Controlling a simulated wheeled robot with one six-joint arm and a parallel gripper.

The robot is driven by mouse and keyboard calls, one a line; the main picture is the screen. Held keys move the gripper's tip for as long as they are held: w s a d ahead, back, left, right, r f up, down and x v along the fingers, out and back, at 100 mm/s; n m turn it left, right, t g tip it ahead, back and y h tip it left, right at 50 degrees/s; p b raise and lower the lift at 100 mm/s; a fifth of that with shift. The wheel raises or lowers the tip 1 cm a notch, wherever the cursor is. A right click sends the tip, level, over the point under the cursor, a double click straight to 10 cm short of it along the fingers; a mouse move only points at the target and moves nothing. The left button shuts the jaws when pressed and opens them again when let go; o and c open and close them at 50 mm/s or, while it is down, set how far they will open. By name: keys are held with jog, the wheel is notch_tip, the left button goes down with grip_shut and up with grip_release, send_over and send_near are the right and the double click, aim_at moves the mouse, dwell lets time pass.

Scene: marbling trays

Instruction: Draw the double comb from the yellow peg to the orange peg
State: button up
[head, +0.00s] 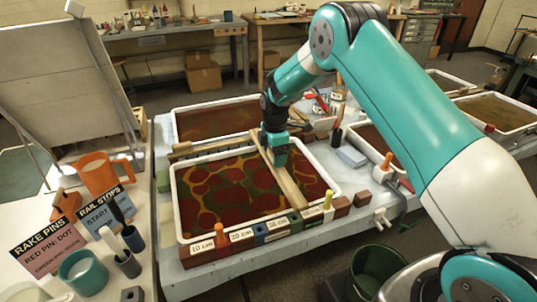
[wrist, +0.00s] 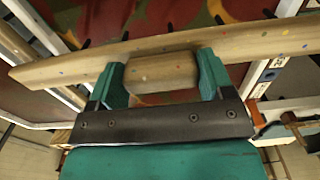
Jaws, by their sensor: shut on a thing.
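My gripper (head: 275,152) is shut on the grip block of the double comb (head: 289,185), a long wooden bar. In the wrist view the comb (wrist: 230,43) shows coloured dots and a few dark pins, with the block between my green fingers (wrist: 162,74). The comb lies across the right part of the front tray (head: 182,222), which holds red and olive marbled fluid. The yellow peg (head: 328,200) stands at the right end of the front rail, right of the comb's near end. The orange peg (head: 220,234) stands near the rail's left end. Pin depth in the fluid is unclear.
The front rail (head: 262,233) carries distance labels and coloured blocks. Another wooden bar (head: 212,146) runs along the tray's back edge. An orange jug (head: 97,173) and cups stand on the left table.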

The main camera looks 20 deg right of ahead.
jog(key=shift+d, duration=2.45)
jog(key=shift+f, duration=0.2)
jog(key=shift+d+f+b, duration=0.15)
jog(key=shift+f+b, duration=0.65)
jog(key=shift+f, duration=0.45)
jog(key=shift+f, duration=0.1)
jog(key=shift+s+a+f, duration=0.1)
jog(key=shift+a, duration=1.85)
jog(key=shift+s+a+f, duration=0.1)
jog(key=shift+a, duration=1.85)
jog(key=shift+a, duration=3.9)
